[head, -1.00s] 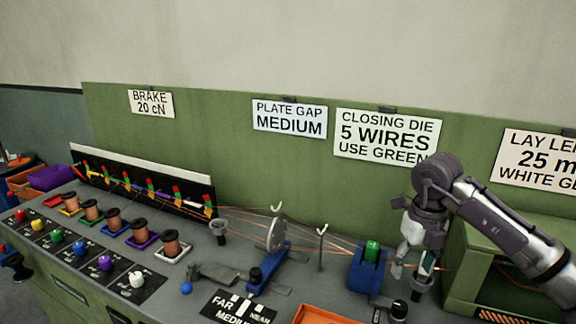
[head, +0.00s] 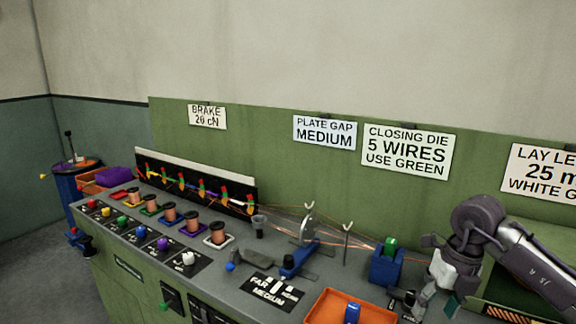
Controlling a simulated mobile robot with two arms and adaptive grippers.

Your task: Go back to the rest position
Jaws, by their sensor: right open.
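My right gripper (head: 436,298) hangs at the right end of the bench, its arm coming in from the right edge. It is open, with its fingers pointing down. A dark teal piece shows at its fingertips; I cannot tell whether it is part of the gripper or something behind it. To the gripper's left, apart from it, stands a blue die holder (head: 386,268) with a green die (head: 390,244) on top. Thin copper wires run along the bench towards the holder. My left gripper is not in view.
An orange tray (head: 318,306) lies at the bench front. Several copper spools (head: 170,211) and coloured knobs line the left part. A green housing (head: 540,243) stands behind my right arm. A blue bin (head: 66,187) stands beyond the left end. Open floor shows at lower left.

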